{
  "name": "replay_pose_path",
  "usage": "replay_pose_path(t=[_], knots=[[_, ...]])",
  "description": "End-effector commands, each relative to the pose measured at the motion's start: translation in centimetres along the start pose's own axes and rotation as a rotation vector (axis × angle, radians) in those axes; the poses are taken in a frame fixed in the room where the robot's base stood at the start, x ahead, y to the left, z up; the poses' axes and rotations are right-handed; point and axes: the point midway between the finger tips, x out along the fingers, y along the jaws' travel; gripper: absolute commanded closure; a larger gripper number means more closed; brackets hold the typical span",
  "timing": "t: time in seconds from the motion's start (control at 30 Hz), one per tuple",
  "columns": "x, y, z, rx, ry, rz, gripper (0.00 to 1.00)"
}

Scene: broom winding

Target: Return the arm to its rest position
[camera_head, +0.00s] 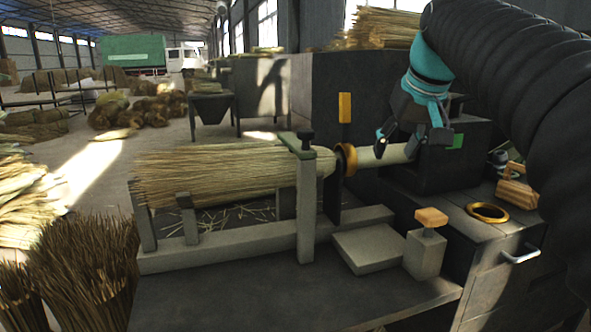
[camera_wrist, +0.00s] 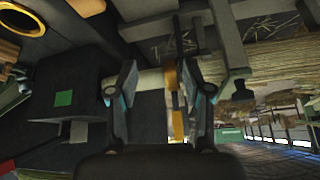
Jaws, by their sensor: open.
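My gripper (camera_head: 411,142) points down at the right end of the broom machine, its dark and teal fingers spread. A long straw bundle (camera_head: 225,175) lies level in the machine's supports. A gold ring (camera_head: 346,160) sits around its right end, and a pale handle (camera_head: 378,155) runs right from it toward the machine housing. In the wrist view my open fingers (camera_wrist: 163,88) appear on either side of part of the pale handle (camera_wrist: 150,79); I cannot tell whether they touch it. My black, ribbed arm crosses the right side of the head view.
A grey post with a clamp (camera_head: 306,195) stands by the bundle. A block with a wooden knob (camera_head: 430,218), a loose gold ring (camera_head: 487,211) and wooden pieces (camera_head: 517,188) are on the bench. Brown bristle bundles (camera_head: 70,270) stand at the front left.

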Motion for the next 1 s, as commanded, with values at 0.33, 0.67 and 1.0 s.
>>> replay_pose_path(t=[0.33,0.67,1.0], knots=[[7.3,0.0,10.0,0.1,-0.026,0.054,0.5],[12.9,-1.5,24.7,0.114,-0.053,0.088,0.5],[14.0,-2.9,33.8,0.07,-0.049,0.084,0.5]])
